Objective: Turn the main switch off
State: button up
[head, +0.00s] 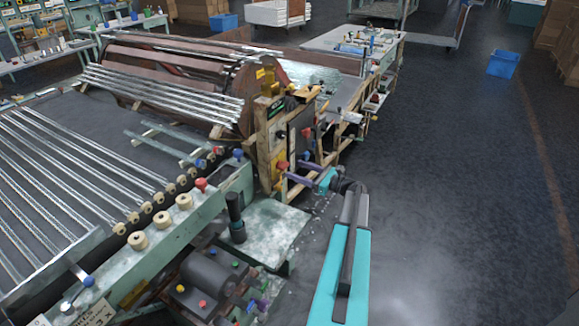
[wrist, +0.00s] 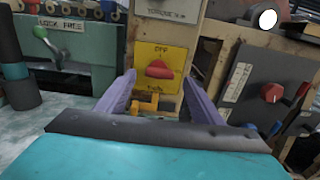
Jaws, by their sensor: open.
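The main switch looks to be the red knob (wrist: 158,69) on a yellow plate (wrist: 170,52), mounted on a pale wooden post (wrist: 192,20). The plate reads OFF at its top; the lettering below is too small to read surely. The knob's grip looks wider than tall. My gripper (wrist: 158,80) is open, its purple fingers either side of the plate's lower half, with the knob between them in the picture. I cannot tell whether they touch it. In the head view my gripper (head: 293,166) reaches the post from the right, close to the red knob (head: 282,164).
A grey panel (wrist: 257,84) with another red knob (wrist: 271,92) stands right of the post. An orange bracket (wrist: 146,102) shows below the plate.

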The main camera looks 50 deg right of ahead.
aim_at(287, 166)
jog(key=shift+p+x, duration=0.45)
jog(key=shift+x, duration=1.8)
jog(key=c, duration=1)
